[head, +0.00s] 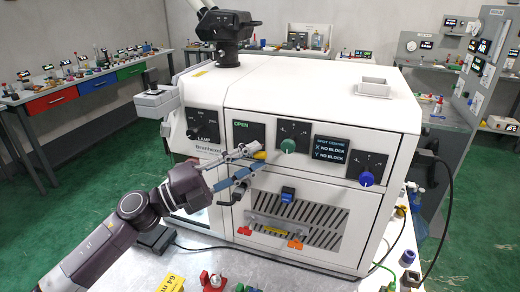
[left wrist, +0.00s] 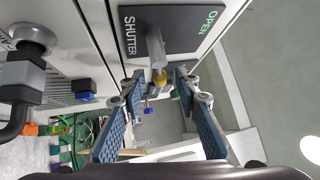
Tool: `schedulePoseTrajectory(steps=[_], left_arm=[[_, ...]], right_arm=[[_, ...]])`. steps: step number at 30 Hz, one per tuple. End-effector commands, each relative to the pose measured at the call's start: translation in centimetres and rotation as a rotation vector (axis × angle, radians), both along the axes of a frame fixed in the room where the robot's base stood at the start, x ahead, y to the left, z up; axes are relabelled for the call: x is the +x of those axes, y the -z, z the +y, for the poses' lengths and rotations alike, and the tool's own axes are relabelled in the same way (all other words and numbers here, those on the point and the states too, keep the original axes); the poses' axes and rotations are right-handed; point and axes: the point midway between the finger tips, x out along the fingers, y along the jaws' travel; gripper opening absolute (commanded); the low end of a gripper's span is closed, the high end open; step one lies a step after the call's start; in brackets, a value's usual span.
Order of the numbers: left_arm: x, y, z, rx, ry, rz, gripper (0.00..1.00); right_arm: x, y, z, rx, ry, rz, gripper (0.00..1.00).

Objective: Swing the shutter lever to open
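The shutter lever (left wrist: 154,50) is a grey bar with a yellow tip, standing out from a dark panel (left wrist: 180,22) marked SHUTTER and OPEN in the left wrist view. In the head view its yellow tip (head: 260,156) shows at the machine's front, below the green OPEN label (head: 240,125). My left gripper (head: 252,163) is in front of the panel, fingers apart. In the left wrist view its fingertips (left wrist: 160,80) lie on either side of the yellow tip, with gaps visible; contact cannot be told. The lever's base is partly hidden in the head view. My right gripper is out of view.
The white machine (head: 320,85) also carries a green knob (head: 288,146), a blue knob (head: 366,179) and a vented lower panel (head: 300,215) near the lever. A microscope head (head: 226,30) stands on top. Small coloured items lie on the front table.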

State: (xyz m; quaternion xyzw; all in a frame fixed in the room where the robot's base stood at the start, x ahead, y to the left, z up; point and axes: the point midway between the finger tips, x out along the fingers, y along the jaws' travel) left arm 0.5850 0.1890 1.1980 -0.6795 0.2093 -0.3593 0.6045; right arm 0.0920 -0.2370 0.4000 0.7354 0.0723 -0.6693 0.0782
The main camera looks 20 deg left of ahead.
Motion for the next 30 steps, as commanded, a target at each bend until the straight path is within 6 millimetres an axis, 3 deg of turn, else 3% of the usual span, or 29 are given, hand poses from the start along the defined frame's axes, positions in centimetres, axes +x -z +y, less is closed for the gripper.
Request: schedulePoseTrajectory(steps=[6,15,24,30], left_arm=[[1.4,-0.6,-1.5,-0.001,0.0,-0.001,0.3],[1.6,-0.5,-1.7,-0.001,0.0,0.001,0.3],[1.5,-0.5,-1.7,0.001,0.0,0.001,0.0],[1.5,-0.4,-1.7,-0.002,0.0,0.001,0.0]], right_arm=[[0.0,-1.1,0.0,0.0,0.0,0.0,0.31],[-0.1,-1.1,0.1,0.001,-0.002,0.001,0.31],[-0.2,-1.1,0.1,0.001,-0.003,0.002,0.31],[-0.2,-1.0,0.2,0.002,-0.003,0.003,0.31]])
